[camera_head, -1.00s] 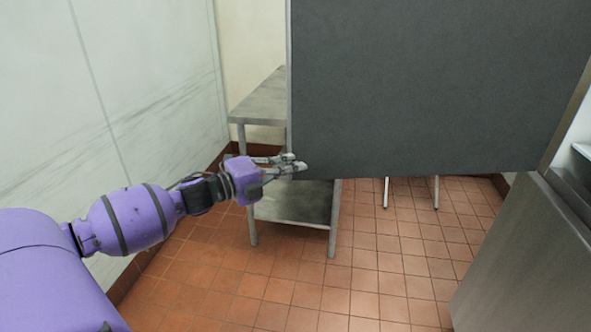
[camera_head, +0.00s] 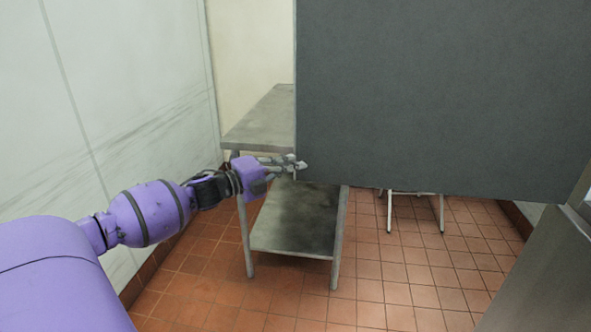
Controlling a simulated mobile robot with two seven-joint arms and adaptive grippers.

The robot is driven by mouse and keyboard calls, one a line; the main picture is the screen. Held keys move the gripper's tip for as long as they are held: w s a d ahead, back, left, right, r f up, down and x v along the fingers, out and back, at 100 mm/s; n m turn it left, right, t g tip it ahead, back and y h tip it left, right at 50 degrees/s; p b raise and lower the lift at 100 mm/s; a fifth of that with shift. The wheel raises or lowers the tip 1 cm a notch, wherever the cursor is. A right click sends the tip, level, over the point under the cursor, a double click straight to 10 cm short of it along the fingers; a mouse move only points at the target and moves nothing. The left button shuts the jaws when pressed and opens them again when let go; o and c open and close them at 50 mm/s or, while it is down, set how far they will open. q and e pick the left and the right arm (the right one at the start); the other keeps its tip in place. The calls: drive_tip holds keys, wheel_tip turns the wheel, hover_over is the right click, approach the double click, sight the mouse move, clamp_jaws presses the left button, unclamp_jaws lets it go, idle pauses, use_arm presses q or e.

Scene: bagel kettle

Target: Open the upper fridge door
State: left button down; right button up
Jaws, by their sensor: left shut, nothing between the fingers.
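The upper fridge door (camera_head: 440,95) is the large dark grey panel filling the upper right of the head view. It stands swung open, its inner or outer face toward me; I cannot tell which. Its free edge is at the left, and its right side reaches the fridge (camera_head: 548,270) at the right edge. My left gripper (camera_head: 298,165) is shut and empty at the door's lower left corner, overlapping it in the picture. Whether the fingers touch the door is not clear. My right gripper is not in view.
A steel table (camera_head: 262,125) with a lower shelf (camera_head: 295,225) stands behind the door's left edge. A white-legged stand (camera_head: 415,194) shows beneath the door. A pale wall (camera_head: 110,110) closes the left side. The tiled floor (camera_head: 380,285) in front is clear.

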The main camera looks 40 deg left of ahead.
use_arm(q)
drive_tip(key=shift+w+a, duration=0.45)
drive_tip(key=shift+w, duration=0.2)
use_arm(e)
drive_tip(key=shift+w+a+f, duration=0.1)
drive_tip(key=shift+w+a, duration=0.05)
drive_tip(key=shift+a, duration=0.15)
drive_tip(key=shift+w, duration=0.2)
use_arm(q)
drive_tip(key=shift+s+d, duration=0.1)
drive_tip(key=shift+s, duration=0.05)
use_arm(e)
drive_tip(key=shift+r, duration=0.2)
